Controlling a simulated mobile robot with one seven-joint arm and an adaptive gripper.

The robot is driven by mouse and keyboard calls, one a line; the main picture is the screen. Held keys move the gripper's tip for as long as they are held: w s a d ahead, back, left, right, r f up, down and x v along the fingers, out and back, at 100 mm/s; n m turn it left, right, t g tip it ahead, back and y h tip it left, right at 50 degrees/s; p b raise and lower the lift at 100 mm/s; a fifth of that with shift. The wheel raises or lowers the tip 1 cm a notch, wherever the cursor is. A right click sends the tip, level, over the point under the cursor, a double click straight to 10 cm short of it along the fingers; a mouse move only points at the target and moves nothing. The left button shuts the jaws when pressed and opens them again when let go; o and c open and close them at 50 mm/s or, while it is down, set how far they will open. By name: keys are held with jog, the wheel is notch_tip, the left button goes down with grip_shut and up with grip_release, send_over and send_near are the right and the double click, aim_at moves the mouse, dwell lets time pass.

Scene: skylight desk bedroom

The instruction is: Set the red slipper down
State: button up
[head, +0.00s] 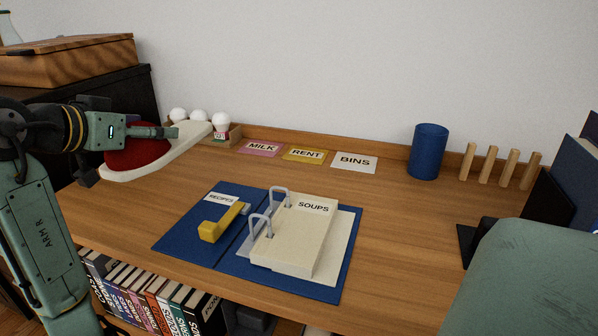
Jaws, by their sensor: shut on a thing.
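The red slipper (137,159), with a red upper and a pale sole, is at the left of the head view. My gripper (150,138) is shut on it. The slipper is tilted, with its pale sole end pointing up and right. It appears held above the left part of the wooden desk (395,225); the exact gap beneath it cannot be told. My gripper hides part of the red upper.
Label cards (355,162), a blue cup (428,152) and wooden pegs (485,165) line the back. White balls (222,120) stand behind the slipper.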

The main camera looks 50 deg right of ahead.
jog(key=shift+f+p, duration=0.35)
jog(key=shift+f, duration=4.7)
jog(key=shift+f, duration=0.1)
jog(key=o, duration=1.2)
jog(key=shift+o, duration=0.2)
